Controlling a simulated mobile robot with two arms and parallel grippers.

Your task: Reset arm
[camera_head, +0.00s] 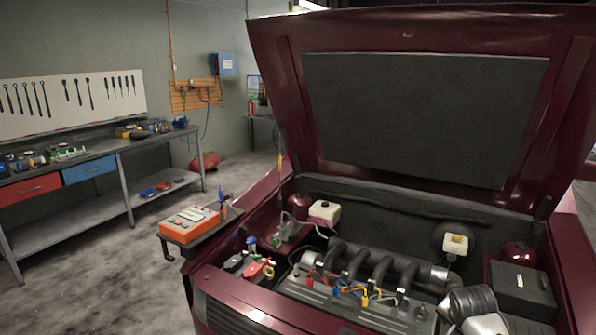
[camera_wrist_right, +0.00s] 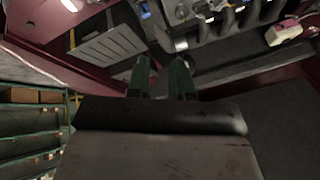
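Beyond the fingers lies the car's engine bay, with dark intake pipes (camera_wrist_right: 225,25) and a pale reservoir (camera_wrist_right: 283,32). My left gripper is in neither view.
The dark red car's raised hood (camera_head: 280,70) and its open engine bay with intake pipes (camera_head: 370,262) fill the right side. An orange box (camera_head: 190,224) sits on a small stand. A workbench (camera_head: 100,150) stands left. Grey floor (camera_head: 95,260) between is clear.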

